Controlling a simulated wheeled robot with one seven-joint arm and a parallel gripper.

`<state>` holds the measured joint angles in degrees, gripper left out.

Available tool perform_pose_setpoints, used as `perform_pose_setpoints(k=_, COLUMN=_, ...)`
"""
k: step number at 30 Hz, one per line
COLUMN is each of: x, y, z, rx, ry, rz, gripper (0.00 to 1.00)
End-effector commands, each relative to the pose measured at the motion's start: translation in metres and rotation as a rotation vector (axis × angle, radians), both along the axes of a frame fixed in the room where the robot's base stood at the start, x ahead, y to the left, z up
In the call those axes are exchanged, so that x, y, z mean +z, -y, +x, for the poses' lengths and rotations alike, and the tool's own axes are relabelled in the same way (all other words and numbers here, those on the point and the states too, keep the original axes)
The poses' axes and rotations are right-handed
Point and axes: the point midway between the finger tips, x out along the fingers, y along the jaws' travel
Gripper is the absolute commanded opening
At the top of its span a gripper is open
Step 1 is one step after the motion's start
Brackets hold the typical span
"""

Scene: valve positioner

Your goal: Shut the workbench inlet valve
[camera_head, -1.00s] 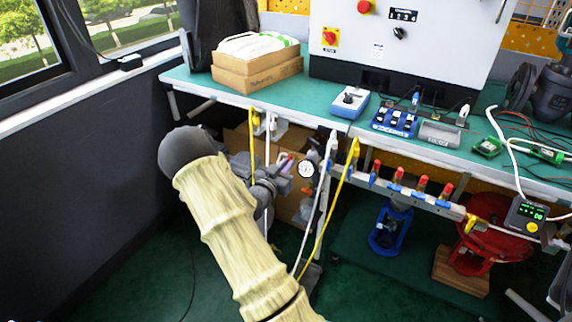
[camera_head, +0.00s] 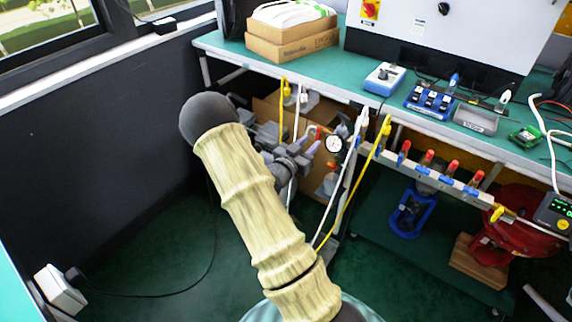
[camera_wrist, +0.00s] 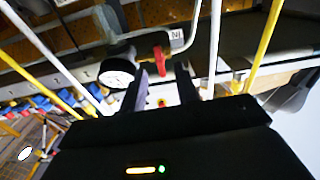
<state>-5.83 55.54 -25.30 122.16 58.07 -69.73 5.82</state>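The inlet valve has a red handle (camera_wrist: 161,60) beside a white label reading "IN" (camera_wrist: 177,40) in the wrist view. A small red part (camera_head: 319,132) near the gauge in the head view seems to be the same handle. My gripper (camera_wrist: 163,70) is open, with its two dark fingers apart. The red handle lies just beyond and between the fingertips, and contact cannot be told. In the head view my gripper (camera_head: 312,148) is below the bench front, just left of the gauge, partly hidden by my wrist.
A round white gauge (camera_wrist: 117,72) sits close left of the fingers; it also shows in the head view (camera_head: 334,144). Yellow and white hoses hang around my gripper. A manifold (camera_head: 425,172) with several red-handled valves runs right under the green bench (camera_head: 345,85). Cardboard boxes stand behind.

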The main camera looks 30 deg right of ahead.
Motion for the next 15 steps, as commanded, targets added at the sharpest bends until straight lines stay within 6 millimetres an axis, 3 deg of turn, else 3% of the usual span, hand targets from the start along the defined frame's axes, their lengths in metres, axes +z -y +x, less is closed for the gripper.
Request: perform_pose_setpoints(k=15, x=0.001, y=-0.098, z=-0.039, rx=0.005, ry=-0.003, rz=0.000, gripper=0.31)
